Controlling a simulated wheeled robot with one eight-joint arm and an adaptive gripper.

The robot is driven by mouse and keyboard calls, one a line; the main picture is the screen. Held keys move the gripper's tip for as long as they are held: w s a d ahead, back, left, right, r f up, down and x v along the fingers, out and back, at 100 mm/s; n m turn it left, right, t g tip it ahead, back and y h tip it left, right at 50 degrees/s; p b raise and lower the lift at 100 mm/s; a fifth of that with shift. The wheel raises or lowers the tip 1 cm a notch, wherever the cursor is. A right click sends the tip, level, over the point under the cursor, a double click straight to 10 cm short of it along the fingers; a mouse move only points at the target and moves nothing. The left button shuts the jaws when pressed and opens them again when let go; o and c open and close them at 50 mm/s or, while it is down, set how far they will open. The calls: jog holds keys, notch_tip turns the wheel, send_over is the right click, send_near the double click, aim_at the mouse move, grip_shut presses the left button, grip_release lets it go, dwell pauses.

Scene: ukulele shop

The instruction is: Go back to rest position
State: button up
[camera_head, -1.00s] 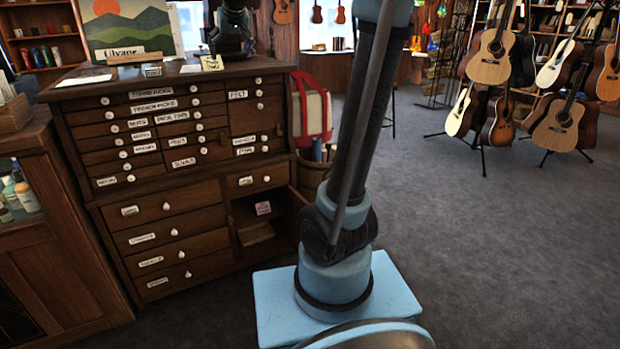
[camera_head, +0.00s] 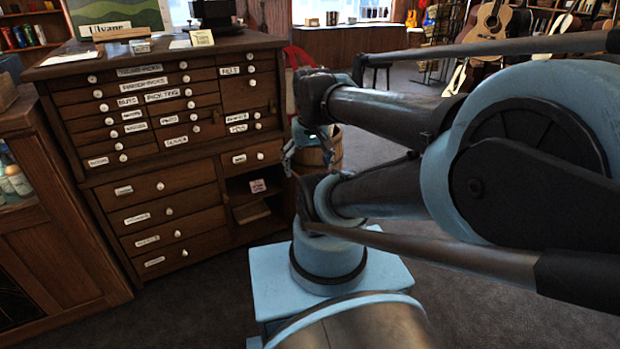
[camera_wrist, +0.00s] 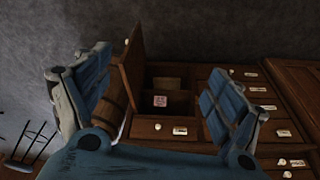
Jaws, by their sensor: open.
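My gripper (camera_head: 312,150) hangs at the end of my folded arm, in front of the wooden bucket and right of the drawer cabinet (camera_head: 205,205) in the head view. In the wrist view my gripper (camera_wrist: 155,110) has its two blue fingers spread wide with nothing between them. Beyond the fingers lies the cabinet's open compartment (camera_wrist: 165,88), which holds a small pink-labelled item (camera_wrist: 160,101). The compartment also shows low on the cabinet in the head view (camera_head: 255,195).
A wooden bucket (camera_head: 325,150) stands right of the cabinet, partly hidden by my arm. A wooden counter (camera_head: 50,225) is at the left. Guitars (camera_head: 490,22) stand at the back right. Open grey carpet (camera_head: 480,310) lies on the right.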

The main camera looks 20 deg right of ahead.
jog(key=s+f, duration=0.3)
jog(key=shift+d, duration=0.15)
jog(key=shift+w, duration=0.1)
